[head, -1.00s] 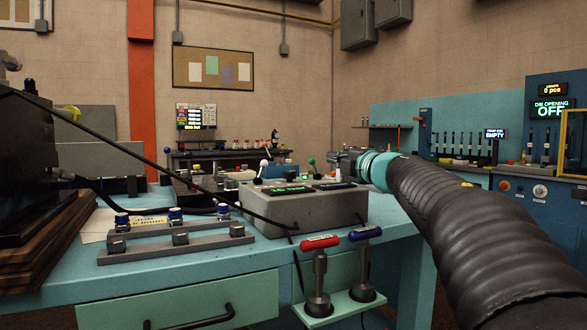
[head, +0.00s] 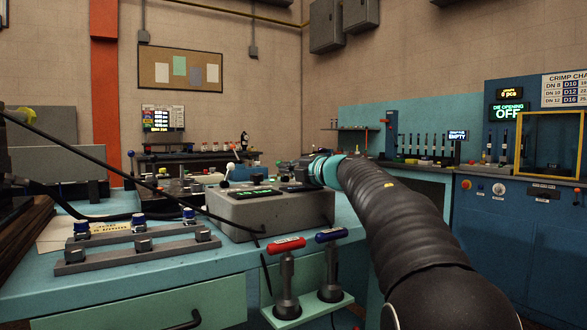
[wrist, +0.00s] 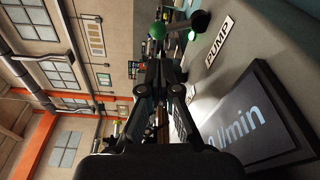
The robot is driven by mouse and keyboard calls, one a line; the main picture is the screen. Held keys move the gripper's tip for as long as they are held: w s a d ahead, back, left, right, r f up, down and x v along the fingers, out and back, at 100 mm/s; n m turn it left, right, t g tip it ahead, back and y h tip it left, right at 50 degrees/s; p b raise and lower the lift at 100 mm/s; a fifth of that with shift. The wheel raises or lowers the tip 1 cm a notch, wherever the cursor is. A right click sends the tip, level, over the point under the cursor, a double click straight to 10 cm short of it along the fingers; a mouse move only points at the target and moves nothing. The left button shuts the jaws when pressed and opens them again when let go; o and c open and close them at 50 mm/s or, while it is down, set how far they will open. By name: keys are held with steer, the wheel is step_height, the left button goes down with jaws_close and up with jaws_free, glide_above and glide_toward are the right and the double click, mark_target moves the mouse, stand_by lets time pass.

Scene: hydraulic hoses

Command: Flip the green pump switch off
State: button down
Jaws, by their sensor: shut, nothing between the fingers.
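The green pump switch shows in the wrist view as a green ball knob (wrist: 157,31) on a dark metal lever, beside a white PUMP label (wrist: 219,41). My gripper (wrist: 158,76) is shut and empty. Its fingertips are just below the knob in that picture; I cannot tell whether they touch it. In the head view my gripper (head: 292,170) is over the right part of the grey control box (head: 270,214). The green knob is not clearly visible there. A white-knobbed lever (head: 230,167) stands at the box's left.
A display panel (wrist: 247,116) lies close to my gripper. Red-handled (head: 286,244) and blue-handled (head: 331,234) tools stand in a holder at the bench front. A dark hose (head: 120,167) runs across the left. A fitting rack (head: 140,250) lies left of the box.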

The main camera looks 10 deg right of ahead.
mark_target(275, 184)
steer(key=shift+p+x, duration=0.3)
steer(key=shift+x, duration=2.4)
